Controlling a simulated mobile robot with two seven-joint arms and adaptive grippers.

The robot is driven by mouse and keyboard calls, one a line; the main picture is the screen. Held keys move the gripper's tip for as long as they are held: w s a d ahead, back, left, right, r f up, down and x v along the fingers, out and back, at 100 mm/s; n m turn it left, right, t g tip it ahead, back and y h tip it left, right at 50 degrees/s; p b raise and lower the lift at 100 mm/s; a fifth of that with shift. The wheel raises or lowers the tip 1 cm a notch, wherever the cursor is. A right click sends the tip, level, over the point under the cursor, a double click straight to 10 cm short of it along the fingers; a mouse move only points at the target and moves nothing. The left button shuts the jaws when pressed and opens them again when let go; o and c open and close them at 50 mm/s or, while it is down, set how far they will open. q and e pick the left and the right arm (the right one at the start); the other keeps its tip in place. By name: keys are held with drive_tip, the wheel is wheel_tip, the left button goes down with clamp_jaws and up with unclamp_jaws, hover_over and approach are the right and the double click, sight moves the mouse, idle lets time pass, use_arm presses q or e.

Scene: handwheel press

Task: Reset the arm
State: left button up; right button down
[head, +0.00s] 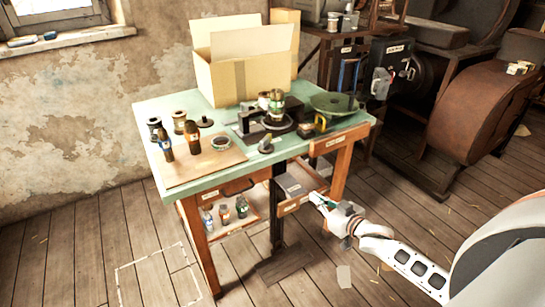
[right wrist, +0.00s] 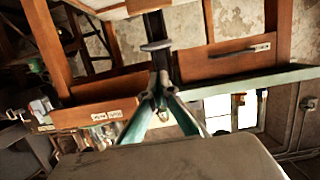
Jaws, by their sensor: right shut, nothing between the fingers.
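My right gripper (head: 319,200) is shut and empty. It is held out in front of the open drawer (head: 292,204) below the right half of the green workbench (head: 190,187). I cannot tell whether the fingertips touch the drawer. The right wrist view shows its green fingers (right wrist: 161,80) together, with the wooden bench frame beyond them. My right arm comes in from the lower right. My left gripper is not in view. A dark press-like device (head: 268,124) stands on the bench, with a green round dish (head: 335,103) to its right.
An open cardboard box (head: 226,82) stands at the back of the bench. Bottles and spools stand on and around a wooden board (head: 186,171); more bottles are on the shelf (head: 218,222) below. A rusty machine (head: 482,120) is at the right. The floor in front is mostly open.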

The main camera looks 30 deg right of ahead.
drive_tip(key=s+a+f+n+g, duration=0.1)
drive_tip(key=s+a+f, duration=0.3)
drive_tip(key=s+a, duration=0.4)
drive_tip(key=s+a+f+n+g+y, duration=0.1)
drive_tip(key=s+a+f+g, duration=0.1)
drive_tip(key=s+a+f, duration=0.2)
drive_tip(key=s+a+f+n+g, duration=0.1)
drive_tip(key=s+a+f, duration=0.2)
drive_tip(key=s+a, duration=0.8)
drive_tip(key=shift+s+a+f+n+g+y, duration=0.3)
drive_tip(key=shift+a+f, duration=0.1)
drive_tip(key=shift+a, duration=0.1)
